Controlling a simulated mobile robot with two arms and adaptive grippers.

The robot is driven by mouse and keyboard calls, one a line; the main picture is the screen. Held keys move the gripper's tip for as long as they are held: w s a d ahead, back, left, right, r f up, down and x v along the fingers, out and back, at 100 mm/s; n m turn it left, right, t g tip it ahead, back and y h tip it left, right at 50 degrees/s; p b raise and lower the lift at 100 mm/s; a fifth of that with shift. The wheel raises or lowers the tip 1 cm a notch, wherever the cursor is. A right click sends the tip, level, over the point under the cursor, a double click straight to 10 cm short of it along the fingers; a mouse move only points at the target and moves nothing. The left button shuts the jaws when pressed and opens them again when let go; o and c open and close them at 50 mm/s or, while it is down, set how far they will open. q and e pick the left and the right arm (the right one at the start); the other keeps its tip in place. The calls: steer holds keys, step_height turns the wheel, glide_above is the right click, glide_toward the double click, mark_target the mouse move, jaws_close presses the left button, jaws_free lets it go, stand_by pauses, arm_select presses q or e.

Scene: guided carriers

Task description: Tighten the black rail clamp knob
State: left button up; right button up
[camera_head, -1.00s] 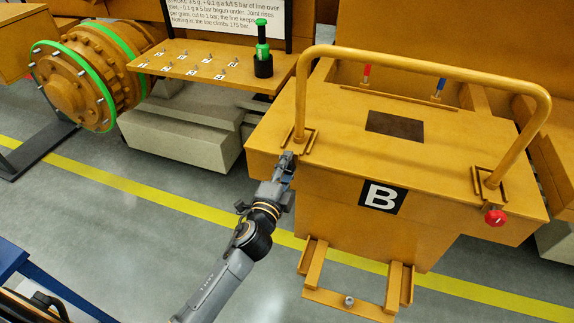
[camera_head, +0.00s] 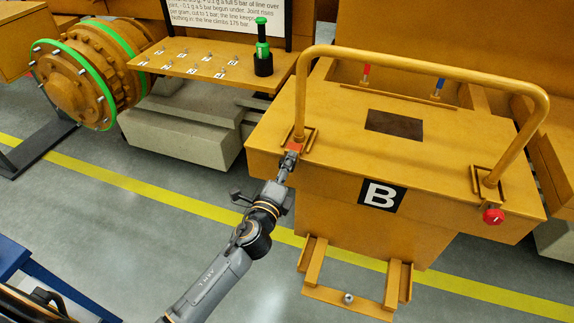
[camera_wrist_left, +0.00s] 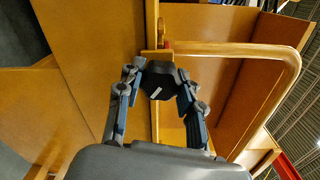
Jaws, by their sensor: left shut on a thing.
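The black rail clamp knob (camera_wrist_left: 158,78) shows in the left wrist view between the two fingers of my left gripper (camera_wrist_left: 158,85), with a pale mark on its face. My left gripper (camera_head: 290,157) is shut on it at the front left edge of the yellow carrier (camera_head: 345,150), by the left foot of the bent tube rail (camera_head: 301,95). In the head view the gripper mostly hides the knob. A small red patch (camera_head: 294,146) shows just beyond the fingertips. My right gripper is in neither view.
A red knob (camera_head: 494,217) sits under the rail's right foot. A "B" plate (camera_head: 382,195) is on the carrier's front. A shelf (camera_head: 210,66) with several small fittings and a green and black tool (camera_head: 263,50) stands behind left. Open floor with a yellow line (camera_head: 170,205) lies in front.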

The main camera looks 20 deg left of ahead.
arm_select(q)
steer(key=o, duration=1.2)
steer(key=s, duration=1.2)
steer(key=shift+a, duration=0.15)
